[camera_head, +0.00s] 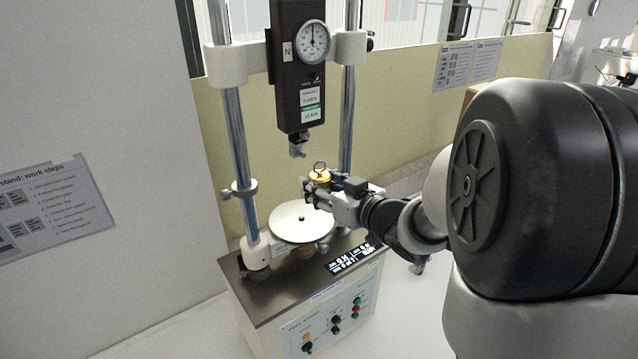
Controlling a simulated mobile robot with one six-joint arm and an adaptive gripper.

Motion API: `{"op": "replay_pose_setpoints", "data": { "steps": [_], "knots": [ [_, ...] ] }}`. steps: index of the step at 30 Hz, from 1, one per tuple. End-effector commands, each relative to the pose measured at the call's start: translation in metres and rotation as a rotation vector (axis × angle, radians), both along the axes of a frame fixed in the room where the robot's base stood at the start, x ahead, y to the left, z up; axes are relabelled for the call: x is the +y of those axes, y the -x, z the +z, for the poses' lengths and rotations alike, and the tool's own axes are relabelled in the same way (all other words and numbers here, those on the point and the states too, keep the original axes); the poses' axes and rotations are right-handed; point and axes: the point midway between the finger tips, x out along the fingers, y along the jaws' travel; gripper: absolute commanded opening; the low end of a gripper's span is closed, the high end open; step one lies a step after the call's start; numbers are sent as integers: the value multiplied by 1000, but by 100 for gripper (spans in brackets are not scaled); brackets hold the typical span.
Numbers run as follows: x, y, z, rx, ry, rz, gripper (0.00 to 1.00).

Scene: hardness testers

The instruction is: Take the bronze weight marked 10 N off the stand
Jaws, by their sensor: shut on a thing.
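The bronze weight (320,176) is a small gold-coloured piece with a ring on top. My gripper (313,190) is shut on it and holds it upright above the right back part of the round white plate (290,229). The weight's marking is too small to read, and its lower part is hidden by the gripper fingers. The test stand (236,150) has two steel columns and a dark force gauge (297,80) with a round dial. A hook (298,149) hangs under the gauge, above the weight and apart from it.
The left column is close to the plate; the right column is just behind my gripper. A work-steps sheet (55,205) is on the left wall.

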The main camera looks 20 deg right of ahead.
Motion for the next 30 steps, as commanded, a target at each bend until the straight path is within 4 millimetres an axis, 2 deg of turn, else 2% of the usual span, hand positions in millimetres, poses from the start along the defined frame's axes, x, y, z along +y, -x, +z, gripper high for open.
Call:
{"op": "replay_pose_setpoints", "data": {
  "steps": [30],
  "knots": [
    [-6,29,3,-8,1,-1,0]
  ]
}}
